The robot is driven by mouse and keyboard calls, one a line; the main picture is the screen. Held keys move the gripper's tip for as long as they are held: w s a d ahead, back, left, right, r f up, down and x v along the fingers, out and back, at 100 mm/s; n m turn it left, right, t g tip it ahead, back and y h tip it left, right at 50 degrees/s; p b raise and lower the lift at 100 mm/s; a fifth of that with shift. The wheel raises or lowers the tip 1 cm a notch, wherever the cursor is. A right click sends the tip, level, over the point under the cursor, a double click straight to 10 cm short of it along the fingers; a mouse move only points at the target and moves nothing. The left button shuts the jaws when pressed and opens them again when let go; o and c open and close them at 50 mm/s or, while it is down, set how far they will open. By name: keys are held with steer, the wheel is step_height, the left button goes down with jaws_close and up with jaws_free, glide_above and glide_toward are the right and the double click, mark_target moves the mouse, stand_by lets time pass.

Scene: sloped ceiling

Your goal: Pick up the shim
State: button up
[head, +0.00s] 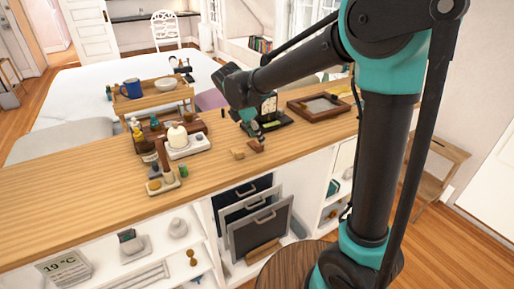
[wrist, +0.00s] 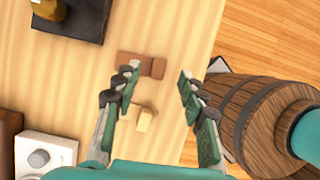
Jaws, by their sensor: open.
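Two small wooden pieces lie on the counter: a reddish-brown block (wrist: 141,65), also in the head view (head: 256,146), and a pale tan block (wrist: 146,119), also in the head view (head: 238,153). I cannot tell for sure which is the shim. My gripper (wrist: 156,84) is open and empty, pointing down over the counter; it also shows in the head view (head: 252,130). In the wrist view the tan block shows between the fingers, nearer the left one. The brown block lies just beyond the left fingertip, partly covered by it.
The wooden counter (head: 80,200) has a free edge close to the right finger in the wrist view. A barrel-like wooden stool (wrist: 265,120) stands beyond it. A dark-based object (wrist: 70,18) and a white device (wrist: 45,155) are at left. A framed tray (head: 320,106) lies behind.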

mark_target(259, 145)
steer(key=x, duration=0.4)
steer(key=shift+a+f, duration=0.1)
steer(key=shift+f, duration=0.1)
steer(key=c, duration=0.9)
